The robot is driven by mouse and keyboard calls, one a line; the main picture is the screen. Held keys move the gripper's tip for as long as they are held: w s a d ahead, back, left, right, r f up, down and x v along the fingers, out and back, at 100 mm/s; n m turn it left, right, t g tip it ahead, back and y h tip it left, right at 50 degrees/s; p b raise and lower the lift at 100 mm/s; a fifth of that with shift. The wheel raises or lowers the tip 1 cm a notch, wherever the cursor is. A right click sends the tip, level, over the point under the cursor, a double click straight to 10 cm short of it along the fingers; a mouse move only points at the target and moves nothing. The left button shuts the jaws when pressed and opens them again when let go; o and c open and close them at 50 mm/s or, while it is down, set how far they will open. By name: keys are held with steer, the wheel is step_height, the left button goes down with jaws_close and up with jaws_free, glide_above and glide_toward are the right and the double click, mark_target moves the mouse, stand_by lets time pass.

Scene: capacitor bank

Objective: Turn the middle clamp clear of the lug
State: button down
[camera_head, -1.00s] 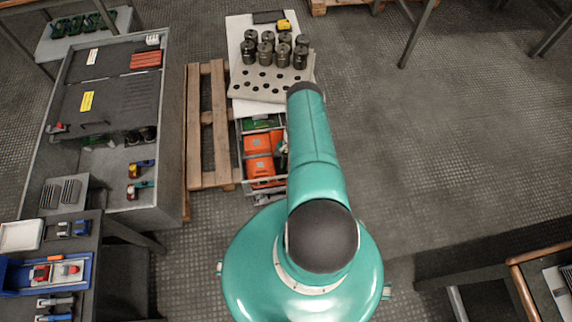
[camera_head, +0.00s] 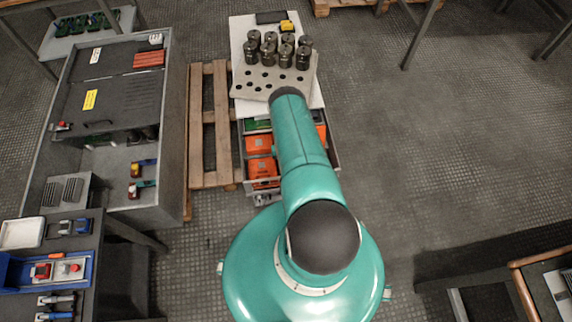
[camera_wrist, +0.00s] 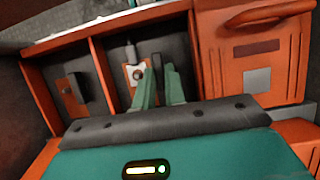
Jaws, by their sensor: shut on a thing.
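In the wrist view my gripper (camera_wrist: 161,72) reaches into the middle bay of an orange housing. Its two green fingers are shut on a small dark part, which appears to be the middle clamp (camera_wrist: 157,66); the fingers hide most of it. Whether the clamp still overlaps the lug, I cannot tell. In the head view my arm hides the gripper and the clamp.
An orange unit with a handle (camera_wrist: 252,55) closes the right side. In the head view, dark cylinders (camera_head: 285,50) stand on a board behind the orange units (camera_head: 262,167). Open floor lies to the right.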

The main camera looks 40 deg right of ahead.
stand_by(0.4)
steer(key=c, duration=1.5)
jaws_free()
steer(key=shift+o, duration=0.2)
steer(key=v, duration=1.4)
steer(key=shift+a, duration=0.1)
